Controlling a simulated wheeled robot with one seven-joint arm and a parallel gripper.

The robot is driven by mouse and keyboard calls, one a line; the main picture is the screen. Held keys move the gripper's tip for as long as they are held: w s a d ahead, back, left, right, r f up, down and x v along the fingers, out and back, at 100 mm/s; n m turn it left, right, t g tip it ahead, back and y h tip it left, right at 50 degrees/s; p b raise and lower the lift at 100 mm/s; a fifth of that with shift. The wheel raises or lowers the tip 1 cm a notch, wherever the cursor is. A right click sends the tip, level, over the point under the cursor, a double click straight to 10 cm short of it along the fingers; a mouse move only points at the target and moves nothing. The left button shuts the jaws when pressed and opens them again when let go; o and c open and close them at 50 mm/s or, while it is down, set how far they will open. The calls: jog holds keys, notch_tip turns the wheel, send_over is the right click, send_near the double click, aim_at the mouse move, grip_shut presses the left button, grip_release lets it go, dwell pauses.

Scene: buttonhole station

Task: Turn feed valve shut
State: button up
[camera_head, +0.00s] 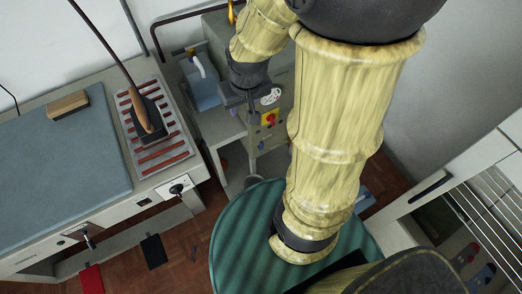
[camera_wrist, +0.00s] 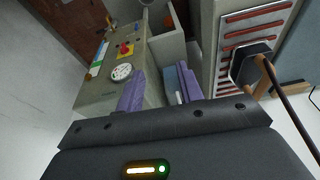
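The steam unit's grey cabinet (camera_head: 275,90) stands at the back centre. Its side panel carries a round gauge (camera_wrist: 122,72), a red knob on a yellow plate (camera_wrist: 125,48) and a small fitting (camera_wrist: 108,22) at the panel's far end. A small blue part (camera_head: 261,145) shows low on the panel in the head view. I cannot tell for sure which fitting is the feed valve. My gripper (camera_wrist: 161,85) has its two purple fingers spread apart, with nothing seen between them. It hangs over the cabinet top beside the gauge; its fingertips are hard to see in the head view.
A pressing table (camera_head: 60,150) with a blue-grey top stands left, with an iron (camera_head: 146,112) on a red-striped rest (camera_head: 165,155). A green round top (camera_head: 240,230) is in front. A wire rack (camera_head: 490,205) stands right.

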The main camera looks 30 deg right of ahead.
jog(key=d+b+x, duration=0.3)
jog(key=b+x, duration=1)
jog(key=x, duration=0.1)
jog(key=d+b+x, duration=0.4)
jog(key=b+x, duration=0.9)
jog(key=m+t+b, duration=0.1)
jog(key=b, duration=1.3)
send_near(261, 144)
jog(key=v, duration=0.5)
jog(key=shift+s+a+f+h, duration=0.1)
jog(key=shift+a+h, duration=0.1)
jog(key=shift+h, duration=0.1)
jog(key=b+x, duration=0.2)
jog(key=x, duration=0.3)
jog(key=b+x, duration=0.3)
jog(key=x, duration=0.3)
jog(key=b+x, duration=0.2)
jog(key=x, duration=0.4)
jog(key=shift+w+d+f, duration=0.1)
jog(key=shift+w, duration=0.3)
grip_shut()
